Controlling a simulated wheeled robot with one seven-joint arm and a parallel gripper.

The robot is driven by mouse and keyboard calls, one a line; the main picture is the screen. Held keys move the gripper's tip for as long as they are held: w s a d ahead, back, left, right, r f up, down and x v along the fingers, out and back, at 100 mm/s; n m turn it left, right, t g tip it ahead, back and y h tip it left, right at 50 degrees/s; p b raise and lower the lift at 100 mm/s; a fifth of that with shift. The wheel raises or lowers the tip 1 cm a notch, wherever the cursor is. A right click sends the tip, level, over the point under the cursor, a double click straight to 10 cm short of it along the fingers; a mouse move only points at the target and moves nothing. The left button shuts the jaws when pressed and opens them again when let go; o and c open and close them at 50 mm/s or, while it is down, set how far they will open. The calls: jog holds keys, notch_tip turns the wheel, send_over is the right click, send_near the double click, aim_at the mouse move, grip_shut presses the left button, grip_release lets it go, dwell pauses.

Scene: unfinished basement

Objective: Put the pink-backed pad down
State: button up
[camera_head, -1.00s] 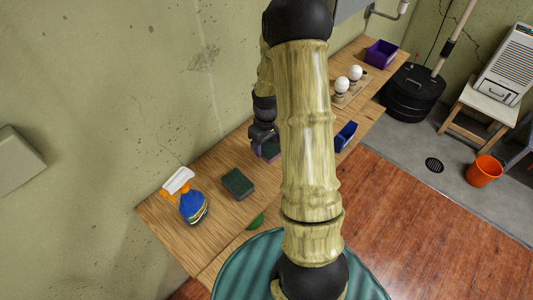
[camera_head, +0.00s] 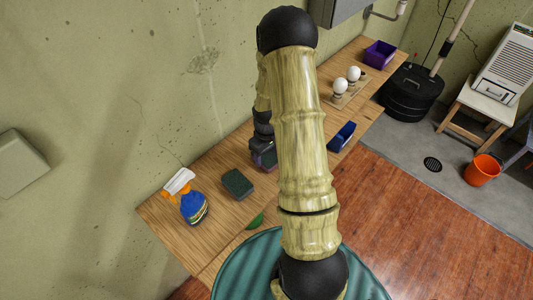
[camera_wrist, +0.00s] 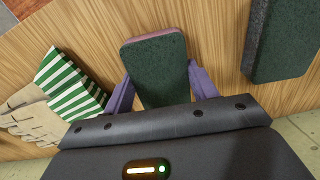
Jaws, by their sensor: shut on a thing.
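The pink-backed pad (camera_wrist: 158,66) is a dark green block with a thin pink edge, upright between the purple fingers of my gripper (camera_wrist: 160,82) in the wrist view. The fingers press on its two sides. In the head view my gripper (camera_head: 263,156) is low over the wooden bench (camera_head: 215,160), partly hidden by my arm. I cannot tell whether the pad touches the bench. A second dark green pad (camera_wrist: 284,38) lies to the right in the wrist view and left of my gripper in the head view (camera_head: 237,184).
A blue spray bottle (camera_head: 192,206) stands at the bench's near left end. A green object (camera_head: 255,221) lies at the front edge. A blue bin (camera_head: 342,137), white bulbs (camera_head: 340,87) and a purple bin (camera_head: 381,53) are farther right.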

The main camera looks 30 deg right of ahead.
aim_at(265, 156)
jog(key=o, duration=0.9)
jog(key=shift+f+b, duration=0.15)
jog(key=shift+b, duration=0.15)
jog(key=r, duration=0.5)
jog(key=r+b, duration=0.1)
jog(key=r, duration=0.5)
jog(key=r+b, duration=0.1)
jog(key=r, duration=0.5)
jog(key=shift+a+r, duration=0.2)
jog(key=shift+a, duration=0.05)
jog(key=s+a+m+t, duration=0.1)
jog(key=s+a, duration=0.3)
jog(key=s+a+m, duration=0.1)
jog(key=s+a, duration=0.3)
jog(key=s+a+t, duration=0.1)
jog(key=s+a, duration=0.3)
jog(key=a, duration=0.1)
jog(key=shift+s+f+m+t, duration=0.2)
jog(key=shift+s+m+t, duration=0.1)
jog(key=shift+m, duration=0.1)
